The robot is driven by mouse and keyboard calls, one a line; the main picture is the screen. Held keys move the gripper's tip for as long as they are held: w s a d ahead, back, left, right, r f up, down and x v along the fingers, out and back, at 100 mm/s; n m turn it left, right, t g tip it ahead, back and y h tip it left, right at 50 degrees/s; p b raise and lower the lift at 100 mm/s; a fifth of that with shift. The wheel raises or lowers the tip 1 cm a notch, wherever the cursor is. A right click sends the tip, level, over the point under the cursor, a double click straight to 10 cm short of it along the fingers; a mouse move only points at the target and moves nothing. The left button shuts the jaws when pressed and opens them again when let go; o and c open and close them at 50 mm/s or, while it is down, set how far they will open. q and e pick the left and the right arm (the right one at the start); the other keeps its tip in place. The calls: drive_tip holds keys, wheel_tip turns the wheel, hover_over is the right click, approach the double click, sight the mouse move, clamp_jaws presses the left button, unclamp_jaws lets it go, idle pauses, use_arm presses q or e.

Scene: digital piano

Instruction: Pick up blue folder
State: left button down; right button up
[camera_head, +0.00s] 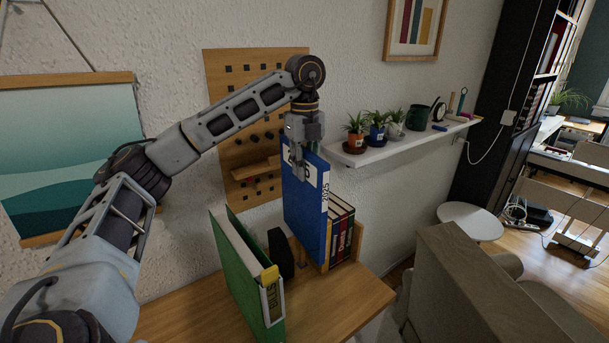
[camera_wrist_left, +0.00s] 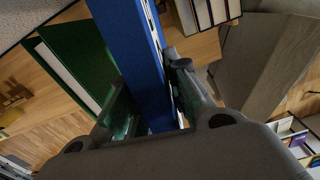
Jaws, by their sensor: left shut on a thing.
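The blue folder (camera_head: 305,215) stands upright with a white label marked 2025 on its spine. My left gripper (camera_head: 301,170) comes down from above and is shut on its top edge. In the left wrist view the blue folder (camera_wrist_left: 142,65) runs between the two fingers of my left gripper (camera_wrist_left: 155,115). Whether the folder's bottom touches the wooden desk (camera_head: 190,318) is hard to tell. My right gripper is not in view.
A green folder (camera_head: 240,265) stands on the desk to the left, with a small black object (camera_head: 281,254) beside it. Several books (camera_head: 342,235) stand in a wooden holder just right of the blue folder. A white wall shelf (camera_head: 400,143) with potted plants is at the right.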

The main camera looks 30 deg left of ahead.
use_arm(q)
drive_tip(key=shift+r, duration=0.55)
drive_tip(key=shift+p, duration=0.3)
drive_tip(key=shift+d, duration=0.15)
idle(0.4)
drive_tip(key=s+d, duration=0.4)
drive_tip(key=d, duration=0.7)
drive_tip(key=s+d, duration=0.5)
drive_tip(key=d, duration=0.6)
drive_tip(key=shift+p, duration=0.35)
idle(1.5)
drive_tip(key=shift+s, duration=0.1)
idle(0.4)
